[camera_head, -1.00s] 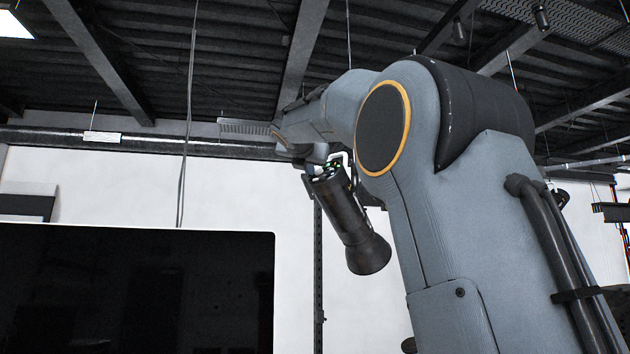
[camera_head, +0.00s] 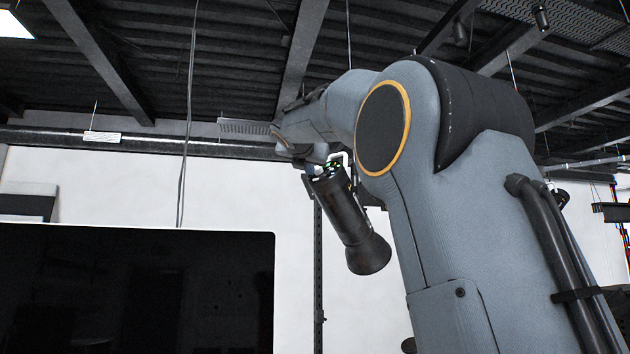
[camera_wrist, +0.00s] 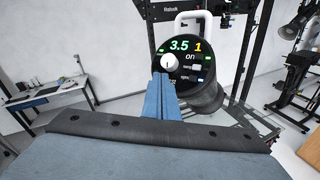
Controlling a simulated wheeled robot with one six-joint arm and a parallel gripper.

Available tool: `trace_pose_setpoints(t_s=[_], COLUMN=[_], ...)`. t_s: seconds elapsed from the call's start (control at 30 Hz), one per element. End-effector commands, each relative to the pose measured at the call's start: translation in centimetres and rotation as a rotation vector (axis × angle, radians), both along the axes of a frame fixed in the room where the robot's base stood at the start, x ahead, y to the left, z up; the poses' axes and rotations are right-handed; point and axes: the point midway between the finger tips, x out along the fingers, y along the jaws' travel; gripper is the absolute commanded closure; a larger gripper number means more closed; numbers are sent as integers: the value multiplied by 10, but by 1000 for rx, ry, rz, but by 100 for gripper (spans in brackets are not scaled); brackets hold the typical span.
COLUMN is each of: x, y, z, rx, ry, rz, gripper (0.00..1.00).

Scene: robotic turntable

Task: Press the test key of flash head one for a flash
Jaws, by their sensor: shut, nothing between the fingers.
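Flash head one (camera_wrist: 206,84) is a black cylinder with a round control panel facing the wrist camera; in the head view it hangs tilted (camera_head: 348,222) with a flared lower end. Its panel shows "3.5", a yellow "1" and "on". A white round knob (camera_wrist: 169,62) sits at the panel's lower left, and small light keys (camera_wrist: 196,67) sit at the right. My gripper (camera_wrist: 163,80) is shut and empty, its blue fingertips at the panel's lower left edge just below the knob. The fingers hide part of the lower panel; I cannot tell whether they touch it.
A white tubular handle (camera_wrist: 184,24) rises behind the panel. A dark frame (camera_wrist: 250,50) stands behind the flash head. A white table (camera_wrist: 48,96) with small items is at the left, and black equipment on stands (camera_wrist: 300,75) at the right. A large dark screen (camera_head: 135,290) fills the head view's lower left.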

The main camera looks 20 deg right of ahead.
Motion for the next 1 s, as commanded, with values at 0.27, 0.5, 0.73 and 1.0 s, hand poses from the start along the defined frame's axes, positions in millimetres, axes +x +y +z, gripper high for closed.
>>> trace_pose_setpoints(t_s=[0.27, 0.5, 0.73, 1.0], x=[0, 2, 3, 3], y=[0, -5, -6, -6], z=[0, -4, -6, -6], rx=[0, 1, 1, 0], ry=[0, 1, -1, 0], rz=[0, -1, 0, 0], gripper=[100, 100, 100, 100])
